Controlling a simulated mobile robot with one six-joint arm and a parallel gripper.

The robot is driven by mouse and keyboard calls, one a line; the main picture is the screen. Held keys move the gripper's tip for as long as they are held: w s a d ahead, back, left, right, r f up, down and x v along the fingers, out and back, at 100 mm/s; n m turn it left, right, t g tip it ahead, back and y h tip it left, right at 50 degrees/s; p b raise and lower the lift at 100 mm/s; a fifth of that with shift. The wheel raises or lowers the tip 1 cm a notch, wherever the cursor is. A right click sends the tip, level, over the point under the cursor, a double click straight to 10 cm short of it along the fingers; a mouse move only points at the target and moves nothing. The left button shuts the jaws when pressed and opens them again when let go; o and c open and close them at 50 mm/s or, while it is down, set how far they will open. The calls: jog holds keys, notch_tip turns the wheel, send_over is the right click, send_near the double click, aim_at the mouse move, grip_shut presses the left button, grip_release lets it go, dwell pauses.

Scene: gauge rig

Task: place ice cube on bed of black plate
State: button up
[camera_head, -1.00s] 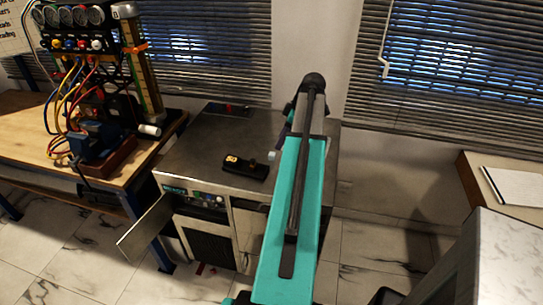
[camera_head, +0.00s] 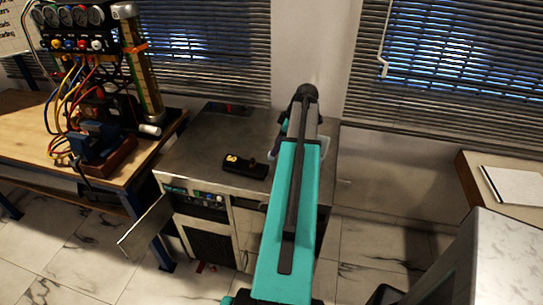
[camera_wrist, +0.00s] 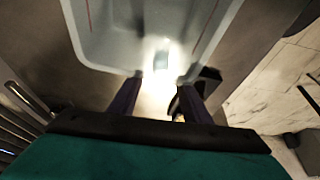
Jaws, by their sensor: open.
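A small pale, clear block that looks like the ice cube (camera_wrist: 163,58) lies in a translucent white tub (camera_wrist: 100,45) in the wrist view, beside a bright glare. My gripper (camera_wrist: 160,88) is open and empty at the tub's near edge, its two dark fingers apart and the cube beyond their tips. In the head view my arm hides the gripper and most of the tub; a pale rim (camera_head: 271,155) shows beside the arm. A flat black plate (camera_head: 245,166) with a gold disc and a small knob lies on the steel counter, left of the arm.
The steel counter top (camera_head: 195,150) is mostly clear around the plate. A wooden bench (camera_head: 30,140) with a gauge rig (camera_head: 80,50) and hoses stands at left. A cabinet door (camera_head: 147,225) hangs open in front. A dark piece (camera_wrist: 210,77) lies near the right finger.

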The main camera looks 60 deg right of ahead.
jog(key=shift+p+x, duration=0.4)
jog(key=shift+x, duration=1.5)
grip_shut()
jog(key=shift+r, duration=0.15)
notch_tip(320, 180, up, 10)
jog(key=b, duration=0.2)
jog(key=shift+b, duration=0.35)
